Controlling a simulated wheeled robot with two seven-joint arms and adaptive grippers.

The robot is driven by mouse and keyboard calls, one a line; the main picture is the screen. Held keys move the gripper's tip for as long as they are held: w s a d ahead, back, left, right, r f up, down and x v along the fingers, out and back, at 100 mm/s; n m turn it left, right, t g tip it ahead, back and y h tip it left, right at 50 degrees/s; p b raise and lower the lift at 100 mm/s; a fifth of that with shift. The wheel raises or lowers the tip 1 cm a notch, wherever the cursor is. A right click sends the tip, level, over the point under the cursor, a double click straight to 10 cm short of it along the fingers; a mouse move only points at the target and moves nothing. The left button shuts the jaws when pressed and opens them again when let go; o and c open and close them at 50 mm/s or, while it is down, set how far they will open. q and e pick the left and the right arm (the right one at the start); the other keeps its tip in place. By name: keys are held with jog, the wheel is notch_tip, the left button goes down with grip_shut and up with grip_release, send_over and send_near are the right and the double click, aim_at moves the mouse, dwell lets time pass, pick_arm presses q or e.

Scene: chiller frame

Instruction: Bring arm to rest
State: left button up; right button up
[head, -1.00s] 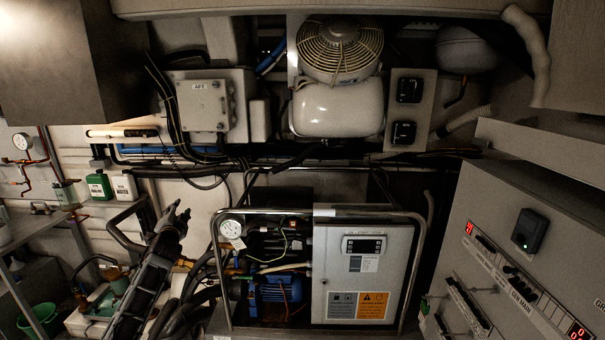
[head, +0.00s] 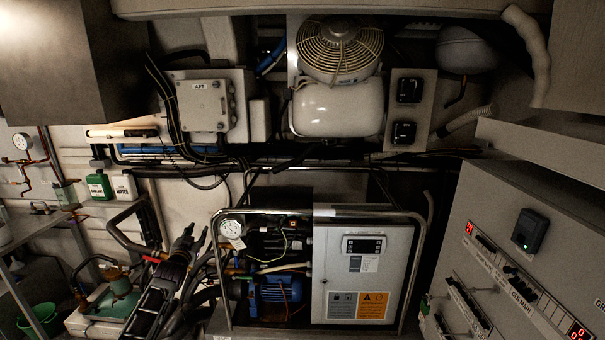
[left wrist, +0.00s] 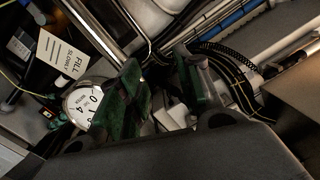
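My right gripper is in neither view.
The chiller frame holds a round gauge (head: 231,229), a blue motor (head: 275,289) and a white control box (head: 362,270). Black hoses (head: 125,235) run close to my left arm. A sloped switch panel (head: 540,240) stands at the right.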

pick_arm(q)
jog(key=s+d+f+g, duration=0.15)
jog(key=s+f, duration=0.35)
jog(key=f, duration=0.8)
jog(key=s+d+f+g, duration=0.1)
jog(key=s+f+g, duration=0.25)
jog(key=f, duration=0.95)
jog(key=s+d+f+g, duration=0.2)
jog(key=s+f+g, duration=0.1)
jog(key=s+f, duration=1.6)
jog(key=s+d+f+g+h, duration=0.1)
jog(key=s+d+f+g, duration=0.1)
jog(key=s+f, duration=0.75)
jog(key=s+d+f+g, duration=0.2)
jog(key=s+f, duration=0.6)
jog(key=s, duration=0.3)
jog(key=s+d+f+g, duration=0.2)
jog(key=s+f, duration=0.1)
jog(key=s, duration=1.1)
jog(key=s+d+f+g, duration=0.1)
jog(key=s+f, duration=0.3)
jog(key=s, duration=1)
jog(key=shift+s+d+n+g, duration=0.2)
jog(key=shift+d+n+g, duration=0.2)
jog(key=shift+g, duration=0.3)
